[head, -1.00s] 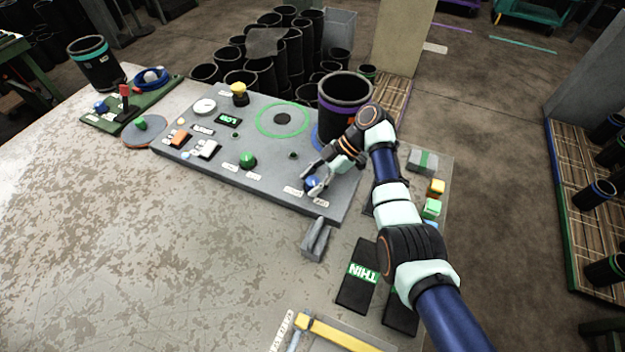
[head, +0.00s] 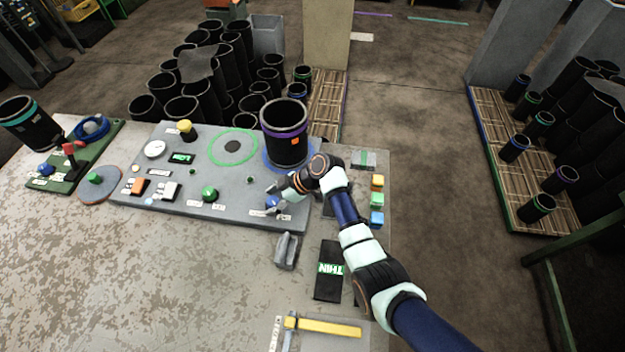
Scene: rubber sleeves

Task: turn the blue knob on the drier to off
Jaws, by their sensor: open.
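The blue knob (head: 272,202) sits near the right front of the grey drier panel (head: 170,195), with small white labels in front of it that are too small to read. My gripper (head: 271,200) is at the knob, its fingers open to either side of it. I cannot tell whether the fingers touch it. The fingers partly hide the knob, so its pointing direction is not clear.
A black sleeve with a purple band (head: 284,135) stands on the panel just behind my gripper. A green knob (head: 209,193) is to the left. A grey block (head: 287,250), a black THIN box (head: 329,270) and coloured cubes (head: 377,198) lie nearby.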

